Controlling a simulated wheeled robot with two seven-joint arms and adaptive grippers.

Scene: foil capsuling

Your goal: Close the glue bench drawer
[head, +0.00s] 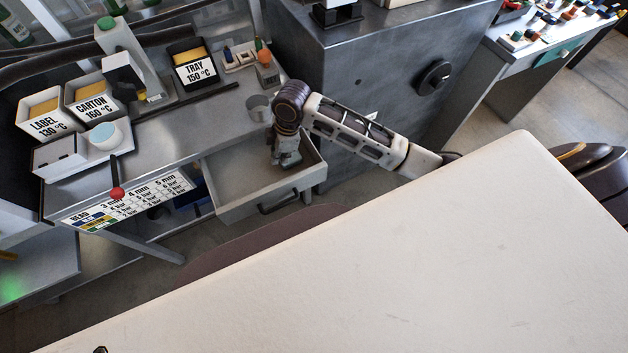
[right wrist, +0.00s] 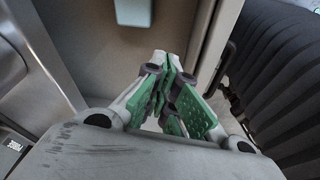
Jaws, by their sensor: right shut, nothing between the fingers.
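The pale drawer (right wrist: 120,45) lies behind the fingers there. I cannot tell whether the gripper touches the drawer.
The glue bench (head: 170,143) carries bins, a tray box (head: 193,68), a metal cup (head: 258,107) and a red-knobbed lever (head: 117,193). A grey metal cabinet (head: 385,70) stands right of the drawer. Floor (head: 225,236) shows in front of the drawer.

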